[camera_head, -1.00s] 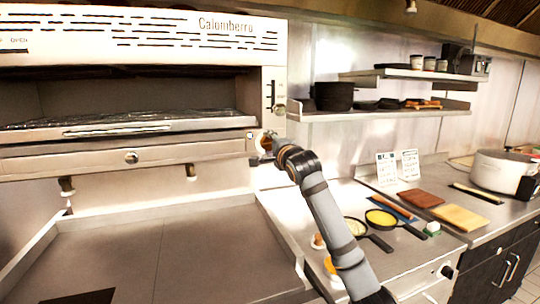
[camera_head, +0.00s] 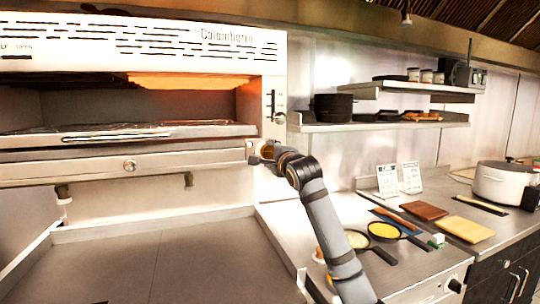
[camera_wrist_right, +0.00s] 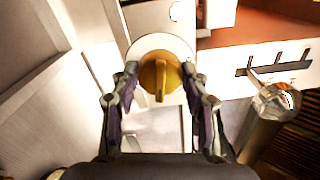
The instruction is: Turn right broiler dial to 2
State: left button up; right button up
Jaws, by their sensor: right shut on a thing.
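The broiler (camera_head: 210,62) fills the upper left of the head view, and the right part of its cavity glows orange. The right broiler dial (camera_wrist_right: 160,78) is a brass knob on a round white plate in the right wrist view, its raised grip bar roughly upright in the picture. My right gripper (camera_head: 262,156) reaches the broiler's lower right corner. In the wrist view its fingers (camera_wrist_right: 160,86) are on both sides of the knob, shut on it. The dial is mostly hidden by the gripper in the head view. My left gripper is out of view.
A slotted panel with a lever and a round metal knob (camera_wrist_right: 273,101) is close to the dial. Pans (camera_head: 384,230), boards (camera_head: 424,210) and a large pot (camera_head: 502,183) stand on the right counter. The steel surface (camera_head: 150,262) below the broiler is clear.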

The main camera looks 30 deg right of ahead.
jog(key=o, duration=1.2)
jog(key=shift+c, duration=0.2)
jog(key=v, duration=1.2)
